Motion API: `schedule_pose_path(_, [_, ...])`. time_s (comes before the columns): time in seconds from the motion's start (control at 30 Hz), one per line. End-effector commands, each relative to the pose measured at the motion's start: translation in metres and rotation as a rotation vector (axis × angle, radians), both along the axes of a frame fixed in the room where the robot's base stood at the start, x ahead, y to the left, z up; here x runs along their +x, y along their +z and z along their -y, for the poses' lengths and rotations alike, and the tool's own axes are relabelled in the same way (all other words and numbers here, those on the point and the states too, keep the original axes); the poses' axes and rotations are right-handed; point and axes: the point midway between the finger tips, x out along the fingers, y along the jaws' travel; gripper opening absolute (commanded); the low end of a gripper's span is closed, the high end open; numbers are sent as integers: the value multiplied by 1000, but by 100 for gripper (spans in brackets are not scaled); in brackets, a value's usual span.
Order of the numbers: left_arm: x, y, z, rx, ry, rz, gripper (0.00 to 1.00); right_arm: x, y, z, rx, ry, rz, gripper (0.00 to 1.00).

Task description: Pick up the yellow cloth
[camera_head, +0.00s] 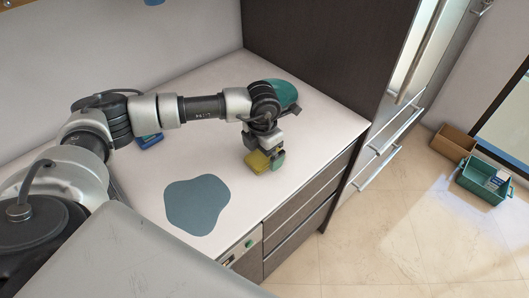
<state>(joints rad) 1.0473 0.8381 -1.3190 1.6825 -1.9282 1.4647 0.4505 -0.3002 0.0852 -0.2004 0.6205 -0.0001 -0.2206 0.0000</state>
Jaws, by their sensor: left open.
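The yellow cloth (257,162) is a small folded-looking yellow piece on the white counter. My left gripper (268,155) points down right over it. Its fingers are at the cloth and partly hide it. The gripper is open, and I cannot tell whether the fingers touch the cloth. A small green patch (278,160) shows right beside the cloth, at the fingertips. My right gripper is not in view.
A blue-grey flat mat (197,204) lies on the counter (225,150) nearer me. A teal object (284,93) shows behind my wrist, and a blue item (149,141) lies behind my forearm. A dark tall cabinet (320,50) bounds the counter at the back right. Boxes (484,180) stand on the floor.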

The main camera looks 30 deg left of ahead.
Motion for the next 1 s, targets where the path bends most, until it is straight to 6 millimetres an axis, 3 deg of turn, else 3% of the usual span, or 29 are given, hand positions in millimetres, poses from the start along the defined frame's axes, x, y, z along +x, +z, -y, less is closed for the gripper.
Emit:
schedule_pose_path(0.33, [0, -10, 0, 1, -1, 1, 98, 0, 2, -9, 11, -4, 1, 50])
schedule_pose_path(0.67, [0, -10, 0, 0, -1, 1, 48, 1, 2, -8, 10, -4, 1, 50])
schedule_pose_path(1.0, [1, -6, 0, -1, 0, 2, 46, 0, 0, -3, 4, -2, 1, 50])
